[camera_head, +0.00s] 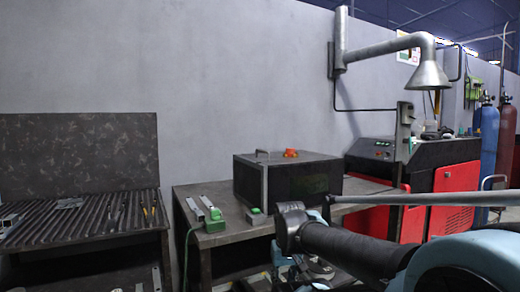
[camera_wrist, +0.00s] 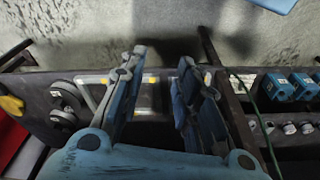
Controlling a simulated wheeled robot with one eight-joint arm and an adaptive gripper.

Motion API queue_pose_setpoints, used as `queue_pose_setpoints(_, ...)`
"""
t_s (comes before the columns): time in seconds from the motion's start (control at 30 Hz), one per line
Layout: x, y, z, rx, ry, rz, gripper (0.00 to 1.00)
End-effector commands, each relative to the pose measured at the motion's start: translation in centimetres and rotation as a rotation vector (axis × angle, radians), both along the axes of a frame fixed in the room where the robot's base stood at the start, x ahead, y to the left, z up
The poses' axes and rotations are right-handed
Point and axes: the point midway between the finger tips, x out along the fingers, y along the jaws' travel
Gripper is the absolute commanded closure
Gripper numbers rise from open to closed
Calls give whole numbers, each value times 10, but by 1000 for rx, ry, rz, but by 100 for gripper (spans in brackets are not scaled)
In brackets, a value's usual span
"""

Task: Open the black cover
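The black cover looks to be the dark box (camera_head: 285,180) on the workbench in the head view. It is closed, with a small handle (camera_head: 261,154) on its top left and an orange-red object (camera_head: 290,153) on top. My arm reaches in from the lower right, in front of the bench, and hides part of the bench's front. My gripper (camera_wrist: 162,58) shows in the wrist view with its two blue fingers apart and nothing between them. It points down past a shelf edge toward the floor, away from the box, which is not in the wrist view.
The workbench (camera_head: 215,239) carries green-and-silver tools (camera_head: 214,214) left of the box. A slatted table (camera_head: 85,217) stands at left and a red-and-black machine (camera_head: 450,185) at right. The wrist view shows a dark shelf with round discs (camera_wrist: 64,98) and blue parts (camera_wrist: 278,87).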

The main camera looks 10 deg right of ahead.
Motion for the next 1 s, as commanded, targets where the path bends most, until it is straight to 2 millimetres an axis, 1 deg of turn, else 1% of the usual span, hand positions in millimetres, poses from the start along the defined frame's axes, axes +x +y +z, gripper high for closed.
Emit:
queue_pose_setpoints(0.2, 0, 0, 0, 0, 0, 0, 70)
queue_pose_setpoints(0.27, -6, 0, 6, -1, -9, 1, 70)
queue_pose_setpoints(0.37, 0, 0, 22, -4, -9, 5, 70)
queue_pose_setpoints(0.47, 19, -1, 53, -11, -3, 18, 70)
queue_pose_setpoints(0.5, 28, -2, 69, -16, 0, 26, 70)
queue_pose_setpoints(0.57, 44, -2, 96, -23, 6, 35, 70)
queue_pose_setpoints(0.6, 56, -2, 115, -29, 10, 42, 70)
queue_pose_setpoints(0.67, 73, -2, 143, -37, 16, 51, 70)
queue_pose_setpoints(0.7, 84, -2, 161, -43, 19, 58, 70)
queue_pose_setpoints(0.77, 101, -2, 187, -50, 25, 67, 70)
queue_pose_setpoints(0.8, 113, -2, 204, -55, 28, 74, 70)
queue_pose_setpoints(0.87, 130, -1, 229, -63, 34, 85, 70)
queue_pose_setpoints(0.9, 142, -1, 246, -69, 38, 92, 70)
queue_pose_setpoints(0.97, 158, 0, 270, -77, 45, 102, 70)
queue_pose_setpoints(1.0, 170, 0, 285, -82, 49, 108, 70)
